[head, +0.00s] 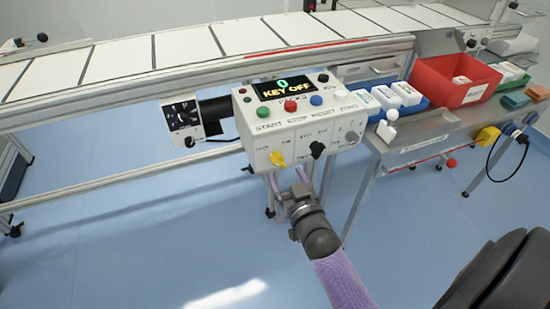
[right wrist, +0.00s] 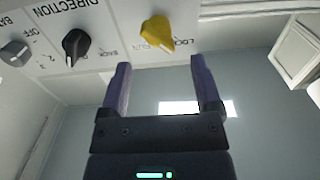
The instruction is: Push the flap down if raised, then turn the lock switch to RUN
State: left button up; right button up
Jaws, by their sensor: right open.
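The control box (head: 303,117) has a lit display (head: 285,86) reading "0" and "KEY OFF". The yellow lock switch (head: 278,158) is at the lower left of its front. My right gripper (head: 289,177) is open and empty, just below the box. In the right wrist view its fingertips (right wrist: 160,65) straddle the line to the switch, apart from it. My left gripper is not in view.
A black direction knob (head: 318,149) and a grey knob (head: 350,136) sit right of the yellow switch. Coloured buttons are above. A dial unit (head: 183,115) is at the left. A red bin (head: 452,83) stands on the right bench. The floor below is clear.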

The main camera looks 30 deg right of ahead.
aim_at(280, 166)
jog(key=b+x, duration=0.1)
jog(key=x, duration=0.4)
jog(key=shift+f+b, duration=0.2)
jog(key=shift+b, duration=0.15)
jog(key=shift+w+d+r, duration=0.1)
jog(key=shift+w+r, duration=0.05)
jog(key=shift+w, duration=0.25)
grip_shut()
